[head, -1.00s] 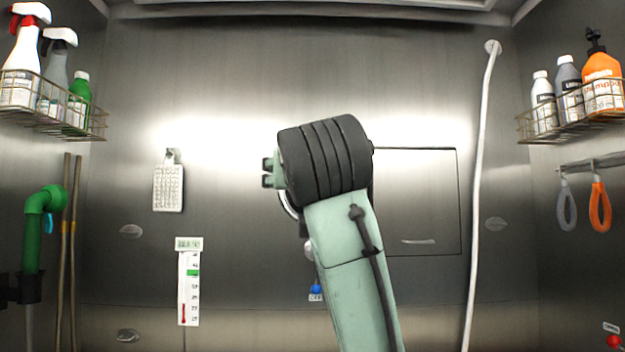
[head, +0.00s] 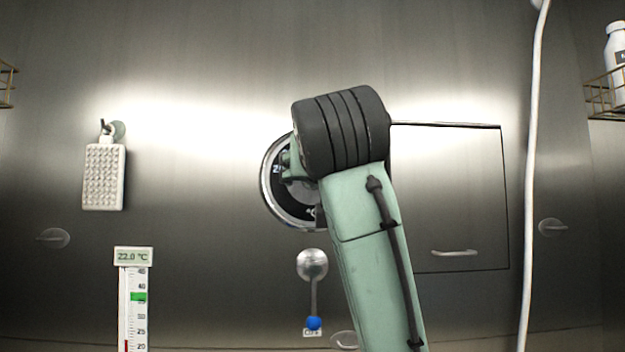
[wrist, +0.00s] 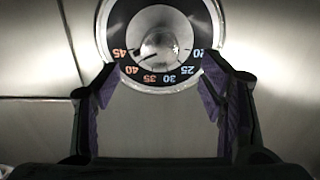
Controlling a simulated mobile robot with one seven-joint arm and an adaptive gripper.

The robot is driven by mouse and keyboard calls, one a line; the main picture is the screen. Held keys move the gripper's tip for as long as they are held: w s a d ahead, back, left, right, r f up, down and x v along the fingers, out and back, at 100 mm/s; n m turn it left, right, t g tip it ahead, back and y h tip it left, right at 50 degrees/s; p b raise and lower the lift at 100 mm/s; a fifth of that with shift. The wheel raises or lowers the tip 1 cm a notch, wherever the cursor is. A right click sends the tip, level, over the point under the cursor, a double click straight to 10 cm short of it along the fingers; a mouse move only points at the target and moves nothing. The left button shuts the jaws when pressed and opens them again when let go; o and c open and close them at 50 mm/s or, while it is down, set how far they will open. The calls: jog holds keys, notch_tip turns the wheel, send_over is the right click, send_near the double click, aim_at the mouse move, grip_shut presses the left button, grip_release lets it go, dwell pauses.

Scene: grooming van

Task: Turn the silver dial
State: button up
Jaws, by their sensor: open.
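The silver dial is a round knob (wrist: 158,46) in the middle of a black ring with numbers from 20 to 45 and a bright metal rim (wrist: 107,22). In the wrist view it sits at the top, with the numbers upside down. My gripper (wrist: 156,75) is open, its two purple-lined fingers spread on either side of the dial's lower part, with nothing between them. I cannot tell whether the fingertips touch the wall. In the head view the dial's left rim (head: 268,190) shows behind my arm, which hides the knob and most of the gripper.
A lever with a blue tip (head: 314,322) hangs below the dial. A thermometer (head: 134,257) reading 22.0 °C and a white brush (head: 104,177) are at left. A panel with a handle (head: 453,253) and a white hose (head: 533,170) are at right.

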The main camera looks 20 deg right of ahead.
jog(key=p+x, duration=0.3)
jog(key=x, duration=0.5)
jog(key=shift+w+d+r+p, duration=0.1)
jog(key=shift+w+p, duration=0.1)
jog(key=shift+p, duration=0.1)
jog(key=shift+x, duration=0.8)
jog(key=shift+c, duration=0.3)
jog(key=c, duration=1.1)
